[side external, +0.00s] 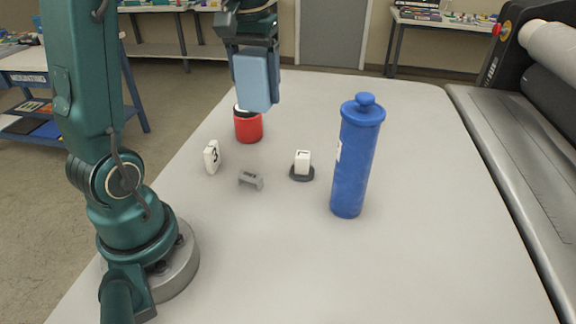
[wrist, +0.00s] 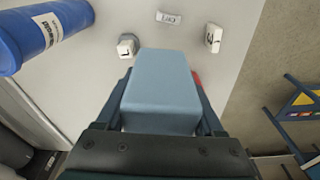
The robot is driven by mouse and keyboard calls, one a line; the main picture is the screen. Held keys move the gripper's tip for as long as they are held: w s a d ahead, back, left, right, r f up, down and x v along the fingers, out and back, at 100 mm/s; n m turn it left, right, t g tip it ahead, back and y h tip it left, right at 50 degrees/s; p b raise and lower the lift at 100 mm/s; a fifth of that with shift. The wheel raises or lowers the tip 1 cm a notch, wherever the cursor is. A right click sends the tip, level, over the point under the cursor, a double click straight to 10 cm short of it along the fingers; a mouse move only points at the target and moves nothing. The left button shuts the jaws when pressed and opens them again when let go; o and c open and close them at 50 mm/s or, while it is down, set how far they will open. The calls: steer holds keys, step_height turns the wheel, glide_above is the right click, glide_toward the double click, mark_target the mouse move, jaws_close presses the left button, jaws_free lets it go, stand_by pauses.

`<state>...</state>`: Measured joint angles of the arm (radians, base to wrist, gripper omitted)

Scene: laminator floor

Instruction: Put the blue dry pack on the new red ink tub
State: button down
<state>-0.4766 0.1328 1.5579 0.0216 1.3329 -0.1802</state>
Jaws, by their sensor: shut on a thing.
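My gripper (side external: 254,60) is shut on a light blue block, the blue dry pack (side external: 254,82), and holds it in the air. In the wrist view the dry pack (wrist: 160,90) sits between the fingers of my gripper (wrist: 165,95). The red ink tub (side external: 249,127) stands on the table below the pack in the side view. The raised pack overlaps the tub's top there, and I cannot tell the exact gap. In the wrist view only a sliver of red (wrist: 196,79) shows beside the pack; the rest is hidden.
A tall blue canister (side external: 356,160) stands to the right. A white numbered block (side external: 213,157), a grey bracket (side external: 251,180) and a white block on a dark round base (side external: 302,166) are on the grey table (side external: 420,250). A roller machine (side external: 520,130) borders the right.

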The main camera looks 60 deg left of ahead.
steer(key=s+a+r+n, duration=0.1)
steer(key=s+a, duration=0.2)
steer(key=a, duration=0.7)
steer(key=s+a+r, duration=0.2)
steer(key=s+a, duration=0.1)
steer(key=a, duration=0.7)
steer(key=w+d+f, duration=0.1)
steer(key=w+f, duration=0.1)
steer(key=w, duration=0.1)
steer(key=w+d+f, duration=0.2)
steer(key=w, duration=0.2)
steer(key=w+d+f, duration=0.1)
steer(key=w+f, duration=0.2)
steer(key=shift+w+d+f, duration=0.1)
steer(key=shift+w+d, duration=0.05)
steer(key=shift+w, duration=0.25)
steer(key=shift+f, duration=1.95)
steer(key=shift+f, duration=0.2)
jaws_free()
step_height(320, 180, up, 8)
steer(key=shift+s+d, duration=0.3)
